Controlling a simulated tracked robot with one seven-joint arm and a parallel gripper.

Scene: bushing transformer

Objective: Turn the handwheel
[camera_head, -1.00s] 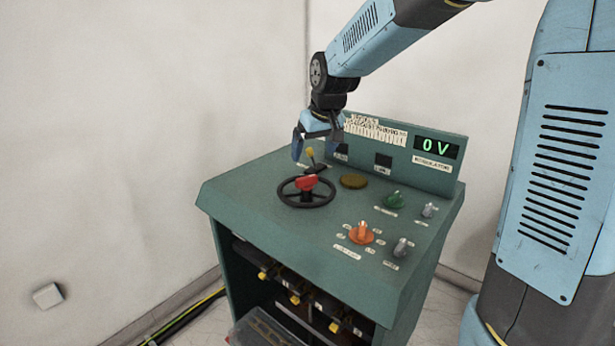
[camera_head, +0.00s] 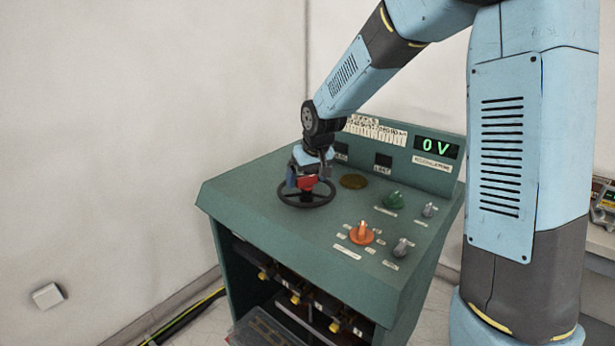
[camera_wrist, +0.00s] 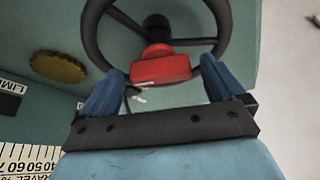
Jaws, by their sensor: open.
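The handwheel (camera_head: 306,199) is a black ring with spokes and a red block at its hub, on the sloped top of the green console (camera_head: 270,228). In the wrist view the handwheel (camera_wrist: 222,40) fills the top middle, and its red block (camera_wrist: 161,66) shows between the fingers. My gripper (camera_head: 307,184) is right at the wheel, above its hub. In the wrist view my gripper (camera_wrist: 163,88) is open, with one blue finger on each side of the red block and apart from it. The fingertips overlap the wheel's rim area; contact cannot be told.
Right of the wheel are a yellow-brown disc (camera_head: 354,181), a green knob (camera_head: 394,200), an orange knob (camera_head: 362,232) and grey knobs (camera_head: 402,247). The upright panel's display (camera_head: 436,147) reads 0 V. A wall stands behind; the left side is free.

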